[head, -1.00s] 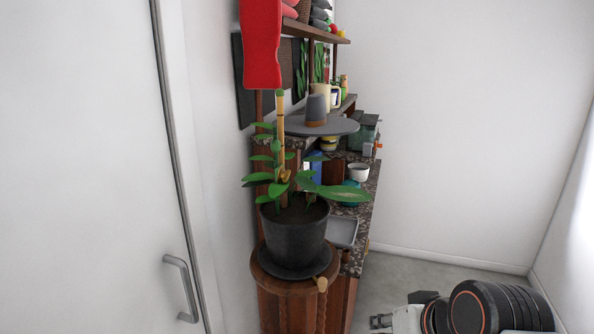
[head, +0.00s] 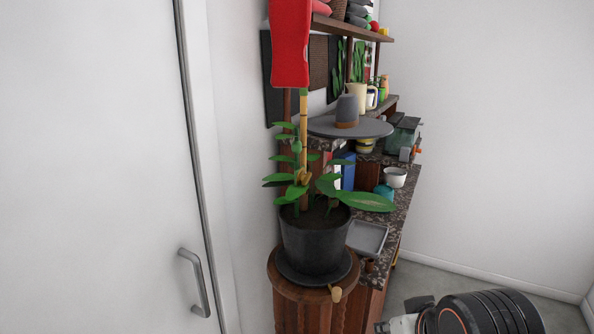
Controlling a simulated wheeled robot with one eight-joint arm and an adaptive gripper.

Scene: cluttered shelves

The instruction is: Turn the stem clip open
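A plant in a black pot (head: 314,245) stands on a dark saucer on a round wooden stand. A tan stake (head: 304,125) rises from the pot among green leaves. A small yellow-brown piece (head: 302,177) sits on the stake at mid height among the leaves; it may be the stem clip, but it is too small to tell whether it is open or shut. My arm (head: 470,315) shows at the bottom right, well apart from the plant. My gripper's fingers are not clearly seen; only a grey part shows at the lower edge.
A wooden stand (head: 300,308) bears the plant. A red object (head: 289,45) hangs above the stake. A granite counter (head: 402,215) with a grey tray (head: 367,238) and a white bowl (head: 395,177) lies behind. A white door (head: 95,170) is at left. Floor at right is clear.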

